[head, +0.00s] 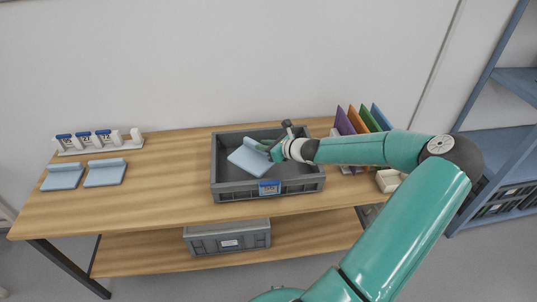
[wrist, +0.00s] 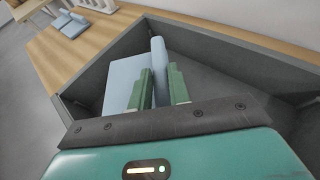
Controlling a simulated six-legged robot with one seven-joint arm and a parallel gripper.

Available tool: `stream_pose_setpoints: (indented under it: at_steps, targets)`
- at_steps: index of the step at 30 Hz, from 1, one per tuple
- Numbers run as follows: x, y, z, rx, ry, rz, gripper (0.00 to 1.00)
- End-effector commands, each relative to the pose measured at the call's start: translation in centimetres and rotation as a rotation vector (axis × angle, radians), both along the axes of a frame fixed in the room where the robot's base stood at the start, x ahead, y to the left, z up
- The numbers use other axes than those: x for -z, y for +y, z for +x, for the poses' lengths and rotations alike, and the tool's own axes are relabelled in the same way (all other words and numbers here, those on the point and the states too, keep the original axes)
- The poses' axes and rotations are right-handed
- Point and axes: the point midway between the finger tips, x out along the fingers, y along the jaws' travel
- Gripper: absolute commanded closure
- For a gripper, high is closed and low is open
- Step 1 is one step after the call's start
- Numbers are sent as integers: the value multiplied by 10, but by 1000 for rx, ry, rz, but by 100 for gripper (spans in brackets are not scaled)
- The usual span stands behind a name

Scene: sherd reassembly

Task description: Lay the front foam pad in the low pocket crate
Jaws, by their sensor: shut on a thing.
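A light-blue foam pad (head: 247,160) with a raised rib along one edge is inside the grey low pocket crate (head: 235,190) on the table. My gripper (head: 268,149) reaches into the crate from the right and is shut on the pad's rib. In the wrist view the green fingers (wrist: 162,88) stand on either side of the rib, and the flat part of the pad (wrist: 124,78) lies to the left. The crate wall (wrist: 235,45) shows behind it. The pad looks slightly tilted; whether it touches the crate floor I cannot tell.
Two similar blue pads (head: 104,173) lie at the table's left. Behind them is a white rack (head: 100,146) with labelled blue-topped pieces. Coloured upright panels (head: 358,120) and a small white tray (head: 388,181) are right of the crate. Another grey crate (head: 228,237) sits on the lower shelf.

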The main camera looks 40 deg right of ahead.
Motion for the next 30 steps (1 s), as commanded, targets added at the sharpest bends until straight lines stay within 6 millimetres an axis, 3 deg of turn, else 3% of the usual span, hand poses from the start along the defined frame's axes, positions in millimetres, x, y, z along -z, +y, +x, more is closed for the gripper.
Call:
stream_pose_setpoints:
  at_steps: [6, 11, 17, 29, 30]
  targets:
    - [28, -23, 11, 1, -1, -1, 100]
    - [38, -30, 14, 3, -1, 1, 100]
    - [65, -31, 14, 4, -1, 2, 100]
    - [71, -30, 14, 3, -1, 0, 100]
    - [71, -30, 14, 3, -1, 0, 74]
